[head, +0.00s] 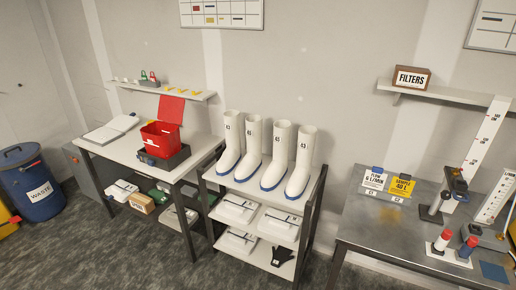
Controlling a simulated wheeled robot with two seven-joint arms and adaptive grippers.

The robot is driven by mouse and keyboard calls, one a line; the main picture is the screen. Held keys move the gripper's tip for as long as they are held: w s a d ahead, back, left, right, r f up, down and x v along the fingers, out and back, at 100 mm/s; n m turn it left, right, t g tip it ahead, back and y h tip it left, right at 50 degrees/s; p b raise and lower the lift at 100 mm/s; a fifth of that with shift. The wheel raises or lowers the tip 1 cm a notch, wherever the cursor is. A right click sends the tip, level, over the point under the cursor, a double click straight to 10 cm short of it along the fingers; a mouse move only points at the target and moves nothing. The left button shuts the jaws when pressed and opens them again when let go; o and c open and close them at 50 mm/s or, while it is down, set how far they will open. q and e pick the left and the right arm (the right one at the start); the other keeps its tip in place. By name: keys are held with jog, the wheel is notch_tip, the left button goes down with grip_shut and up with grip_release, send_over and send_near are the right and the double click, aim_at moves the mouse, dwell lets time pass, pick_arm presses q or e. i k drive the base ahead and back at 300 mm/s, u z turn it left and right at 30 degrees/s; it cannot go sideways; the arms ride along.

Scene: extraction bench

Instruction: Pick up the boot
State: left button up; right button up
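Several white boots with blue soles stand upright in a row on the top of a dark-framed shelf rack (216,178). The leftmost boot (232,140) is marked 43. The second boot (251,152) has a marking that looks like 44. The third boot (277,155) is marked 45. The rightmost boot (302,160) appears to be marked 43. They stand close together, with small gaps between the shafts. Neither of my grippers shows in the head view.
The rack's lower shelves hold white folded packs (238,209) and a black glove (281,257). A desk with a red box (160,139) stands left. A metal bench (365,232) with instruments and sign cards (374,178) stands right. A blue waste bin (33,187) is far left. Floor in front is clear.

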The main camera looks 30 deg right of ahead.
aim_at(298, 183)
jog(key=z, duration=0.55)
jog(key=i, duration=2.3)
jog(key=z, duration=0.65)
